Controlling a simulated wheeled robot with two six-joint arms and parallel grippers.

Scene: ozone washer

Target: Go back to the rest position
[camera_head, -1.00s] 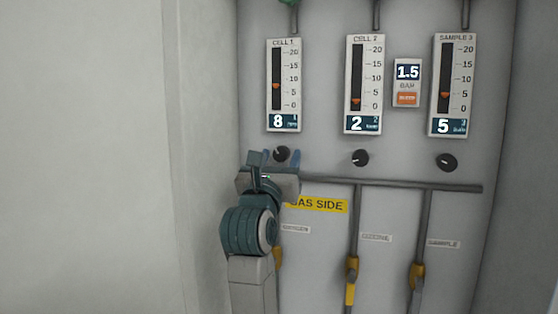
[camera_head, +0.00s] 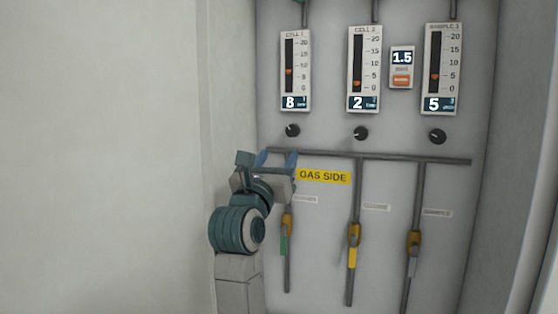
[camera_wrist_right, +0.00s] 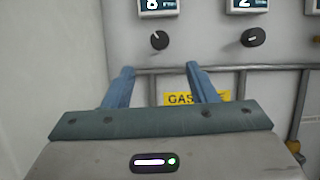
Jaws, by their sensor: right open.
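My right gripper (camera_head: 276,158) is open and empty in the head view, in front of the panel at the left end of the grey horizontal pipe. It is below the left black knob (camera_head: 292,130) and apart from it. In the right wrist view its two blue fingers (camera_wrist_right: 160,85) are spread with nothing between them, and the left knob (camera_wrist_right: 159,40) shows above and beyond them. The CELL 1 meter (camera_head: 296,70) reads 8, the CELL 2 meter (camera_head: 364,68) reads 2 and the SAMPLE 3 meter (camera_head: 441,68) reads 5. My left gripper is not in view.
The grey horizontal pipe (camera_head: 400,159) crosses the panel behind my right gripper. Valves with green, yellow (camera_head: 353,250) and grey handles hang below it. A yellow GAS SIDE label (camera_head: 324,177) is right of the gripper. A bare pale wall (camera_head: 100,150) fills the left.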

